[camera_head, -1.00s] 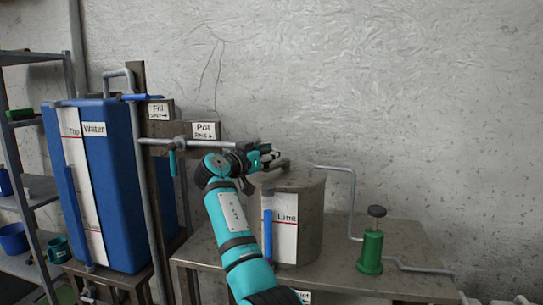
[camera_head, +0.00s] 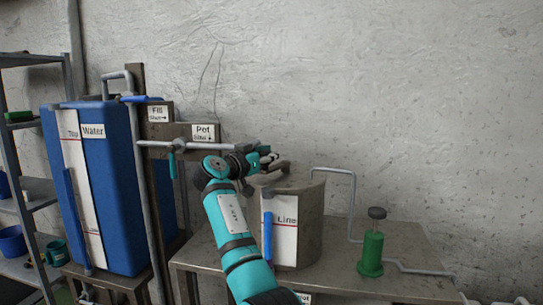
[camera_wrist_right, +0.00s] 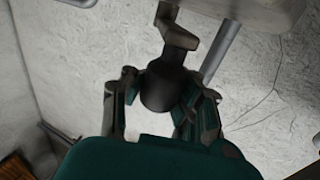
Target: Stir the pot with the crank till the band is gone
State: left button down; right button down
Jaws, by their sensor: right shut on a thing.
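The metal pot (camera_head: 307,205) stands on the bench, with a "Line" label and a blue strip (camera_head: 267,225) on its front. My right gripper (camera_head: 266,158) is above the pot's left side. In the right wrist view my right gripper (camera_wrist_right: 165,100) is shut on the dark knob of the crank (camera_wrist_right: 168,85). The crank's metal arm (camera_wrist_right: 176,32) runs from the knob towards the pot. The inside of the pot and any band in it are hidden. My left gripper is not in view.
A blue water tank (camera_head: 118,190) stands left, with pipes beside it and signs for Fill and Pot (camera_head: 203,131). A green hand pump (camera_head: 371,253) stands right of the pot on the metal bench (camera_head: 340,277). A shelf (camera_head: 30,190) is at far left.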

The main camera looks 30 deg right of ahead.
jog(key=shift+w+a+f, duration=0.25)
jog(key=shift+a+f, duration=0.15)
jog(key=shift+a, duration=0.15)
jog(key=c, duration=1.7)
grip_release()
jog(key=shift+c, duration=0.2)
jog(key=o, duration=0.7)
jog(key=shift+w+a+r, duration=0.1)
jog(key=shift+a+r, duration=0.05)
jog(key=shift+a, duration=0.25)
jog(key=shift+w+a+r, duration=0.1)
jog(key=shift+a+r, duration=0.05)
jog(key=shift+a, duration=0.25)
jog(key=shift+c, duration=0.2)
jog(key=shift+o, duration=0.7)
jog(key=shift+s+d+r, duration=0.1)
jog(key=shift+s+d, duration=0.15)
jog(key=shift+d, duration=0.25)
jog(key=v, duration=1.2)
